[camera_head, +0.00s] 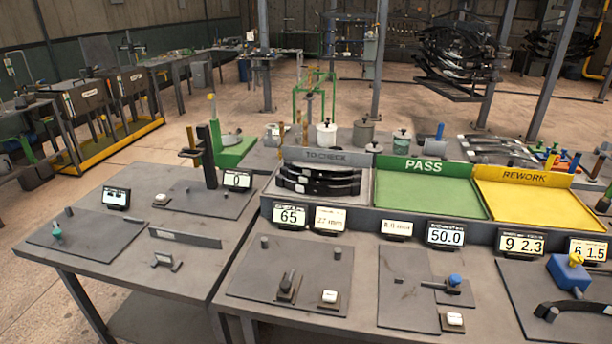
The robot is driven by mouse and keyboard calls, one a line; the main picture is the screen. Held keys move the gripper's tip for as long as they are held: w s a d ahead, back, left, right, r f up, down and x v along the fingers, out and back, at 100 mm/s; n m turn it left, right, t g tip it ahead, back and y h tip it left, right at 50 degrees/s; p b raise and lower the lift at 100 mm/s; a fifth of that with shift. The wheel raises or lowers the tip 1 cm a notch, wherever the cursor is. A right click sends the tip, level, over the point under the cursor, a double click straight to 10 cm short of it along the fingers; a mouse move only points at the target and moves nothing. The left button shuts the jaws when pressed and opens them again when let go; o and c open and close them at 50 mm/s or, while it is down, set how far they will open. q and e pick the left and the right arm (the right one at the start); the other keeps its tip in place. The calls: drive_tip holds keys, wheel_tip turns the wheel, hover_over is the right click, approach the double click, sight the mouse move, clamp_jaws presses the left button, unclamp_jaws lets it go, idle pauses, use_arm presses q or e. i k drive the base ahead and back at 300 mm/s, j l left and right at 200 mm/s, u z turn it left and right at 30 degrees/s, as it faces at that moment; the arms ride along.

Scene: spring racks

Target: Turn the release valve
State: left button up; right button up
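No part is labelled as the release valve, and I cannot tell which one it is. A blue block with a yellow knob (575,261) stands on the plate at the right edge. A rod with a blue knob (454,281) lies on the middle plate. A small teal knob (56,231) stands on the far left plate. A dark lever on a base (287,285) stands on the centre plate. Neither of my grippers is clearly visible in the head view.
A grey TO CHECK tray (325,156) holds dark leaf springs. The green PASS tray (415,200) and yellow REWORK tray (520,205) are empty. Several small displays (289,215) line the front. A green press stand (237,152) is behind the left bench (120,262).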

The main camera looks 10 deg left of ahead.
sight(576, 259)
drive_tip(key=z, duration=1.3)
